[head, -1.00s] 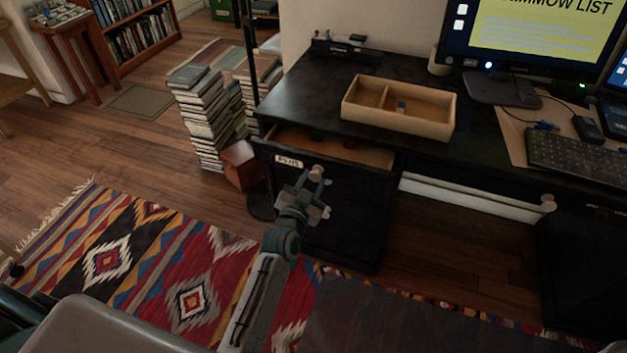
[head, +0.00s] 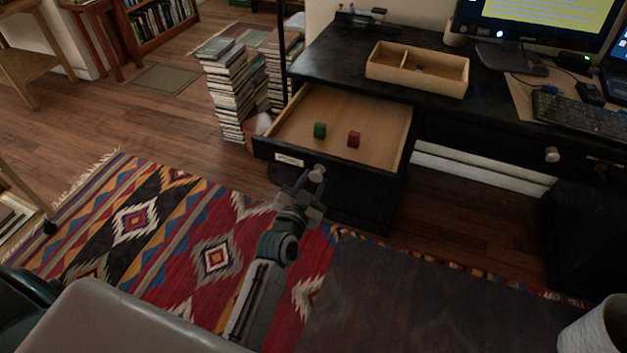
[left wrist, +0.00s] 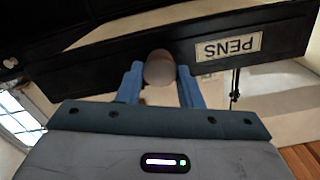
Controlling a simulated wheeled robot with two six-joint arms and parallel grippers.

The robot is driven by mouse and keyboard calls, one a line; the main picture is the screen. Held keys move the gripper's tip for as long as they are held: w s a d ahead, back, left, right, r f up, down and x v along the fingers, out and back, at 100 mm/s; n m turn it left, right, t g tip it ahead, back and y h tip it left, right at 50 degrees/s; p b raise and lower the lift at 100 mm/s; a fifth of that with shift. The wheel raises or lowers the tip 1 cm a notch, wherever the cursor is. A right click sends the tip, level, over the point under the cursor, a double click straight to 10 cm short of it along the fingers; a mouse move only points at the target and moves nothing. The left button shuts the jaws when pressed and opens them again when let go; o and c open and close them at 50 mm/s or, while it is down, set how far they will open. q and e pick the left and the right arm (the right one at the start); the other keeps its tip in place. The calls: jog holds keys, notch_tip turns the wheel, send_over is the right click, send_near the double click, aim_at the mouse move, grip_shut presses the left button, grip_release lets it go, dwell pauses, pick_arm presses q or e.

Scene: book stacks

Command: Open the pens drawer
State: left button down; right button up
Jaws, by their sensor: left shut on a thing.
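The pens drawer (head: 378,112) stands well out from the black desk, its pale wooden inside in view. Its label (head: 289,159) is on the front; the left wrist view shows it upside down, reading PENS (left wrist: 228,47). A green block (head: 319,130) and a red block (head: 354,139) lie inside the drawer. My left gripper (head: 308,186) is at the drawer front, shut on the round knob (head: 317,172). In the left wrist view the knob (left wrist: 160,69) sits between the two blue fingers. My right gripper is not in view.
A wooden tray (head: 417,84) with compartments stands on the desk top above the drawer. Book stacks (head: 229,90) stand on the floor left of the desk. Another drawer knob (head: 551,155) is at the right. A patterned rug (head: 180,232) covers the floor in front.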

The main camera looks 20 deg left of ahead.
pick_arm(q)
jog(key=shift+s, duration=0.25)
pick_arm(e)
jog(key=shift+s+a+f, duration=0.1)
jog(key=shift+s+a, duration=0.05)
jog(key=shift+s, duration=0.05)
pick_arm(q)
jog(key=c, duration=1)
grip_release()
jog(key=shift+s, duration=0.1)
jog(key=s+b, duration=0.3)
jog(key=s, duration=0.7)
jog(key=shift+s+a, duration=0.2)
jog(key=shift+s, duration=0.1)
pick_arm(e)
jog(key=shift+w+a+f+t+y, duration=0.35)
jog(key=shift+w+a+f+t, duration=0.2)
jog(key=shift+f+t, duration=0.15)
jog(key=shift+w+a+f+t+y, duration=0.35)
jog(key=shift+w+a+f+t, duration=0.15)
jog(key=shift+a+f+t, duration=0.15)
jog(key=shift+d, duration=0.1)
